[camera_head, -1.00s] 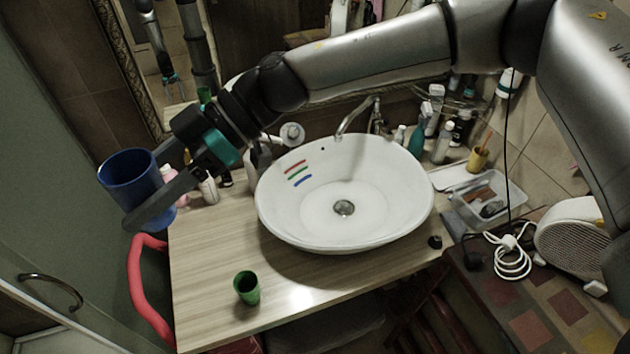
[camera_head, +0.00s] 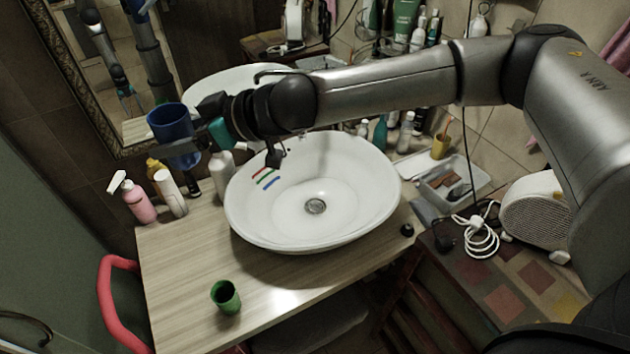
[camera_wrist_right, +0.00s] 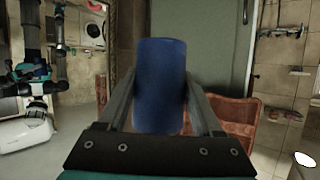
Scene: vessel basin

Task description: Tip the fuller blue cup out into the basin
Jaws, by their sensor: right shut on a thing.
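A blue cup (camera_head: 172,124) is held upright in my right gripper (camera_head: 180,146), above the bottles at the back left of the counter. It also shows in the right wrist view (camera_wrist_right: 160,85), between the two fingers of the gripper (camera_wrist_right: 163,100). I cannot see how full it is. The white oval basin (camera_head: 365,222) stands on the wooden counter, to the right of the cup and below it. Its drain shows, and red, green and blue stripes mark its inner wall. Only one blue cup is in view. My left gripper is not in view.
A green cup (camera_head: 226,297) stands on the counter's front left. A plastic tray (camera_head: 450,185) and a white heater (camera_head: 535,220) lie to the right. A mirror (camera_head: 110,75) hangs behind.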

